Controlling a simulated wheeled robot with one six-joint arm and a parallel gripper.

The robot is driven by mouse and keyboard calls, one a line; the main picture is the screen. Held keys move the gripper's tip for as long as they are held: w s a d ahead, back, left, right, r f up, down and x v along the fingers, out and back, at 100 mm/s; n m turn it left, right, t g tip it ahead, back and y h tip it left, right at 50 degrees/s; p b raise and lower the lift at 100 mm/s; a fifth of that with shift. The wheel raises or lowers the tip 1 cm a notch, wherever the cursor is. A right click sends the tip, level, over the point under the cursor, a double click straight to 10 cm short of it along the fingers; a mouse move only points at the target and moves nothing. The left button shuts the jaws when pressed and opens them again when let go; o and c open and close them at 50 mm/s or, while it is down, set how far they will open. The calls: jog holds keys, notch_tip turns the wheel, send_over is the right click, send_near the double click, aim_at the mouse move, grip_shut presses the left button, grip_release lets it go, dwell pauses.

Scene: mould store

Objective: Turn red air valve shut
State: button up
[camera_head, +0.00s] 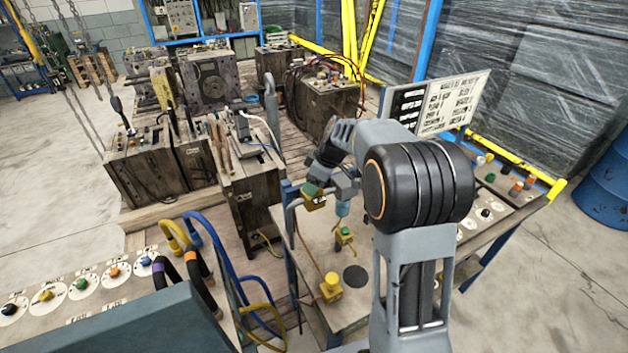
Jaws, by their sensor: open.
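I cannot make out a clearly red valve in this view. Several round valve knobs sit on pale dials on the panel (130,300) at the lower left, among them an orange knob (114,271), a green knob (82,284) and a yellow knob (46,295). More knobs stand on the bench at the right, including an orange-red one (515,188). My gripper (320,192) is open, left of my big black arm joint, above the small pale table. A green and yellow fitting shows close by it; I cannot tell whether they touch. My arm hides part of the table and bench.
A yellow fitting (331,287) stands on the pale table (318,252). Blue and yellow hoses (212,250) loop beside the left panel. A sign board (440,102) stands behind my arm. Open floor lies right.

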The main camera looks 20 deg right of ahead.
jog(key=c, duration=0.9)
jog(key=shift+m+b, duration=0.3)
jog(key=shift+b, duration=0.05)
jog(key=m+t+b, duration=0.1)
jog(key=m+b, duration=0.1)
jog(key=shift+a+f+m+h, duration=0.1)
jog(key=shift+m+h, duration=0.3)
jog(key=m+h+b, duration=0.1)
jog(key=m, duration=0.1)
jog(key=m+t, duration=0.1)
jog(key=m, duration=0.2)
jog(key=shift+s+h+b, duration=0.1)
jog(key=shift+h+b, duration=0.3)
jog(key=m+h, duration=0.1)
jog(key=m, duration=0.1)
jog(key=m+b, duration=0.1)
jog(key=m, duration=0.2)
jog(key=shift+a+h, duration=0.15)
jog(key=shift+h, duration=0.25)
jog(key=shift+m+g+h+b, duration=0.3)
jog(key=shift+m+h+b, duration=0.65)
jog(key=shift+m, duration=1.25)
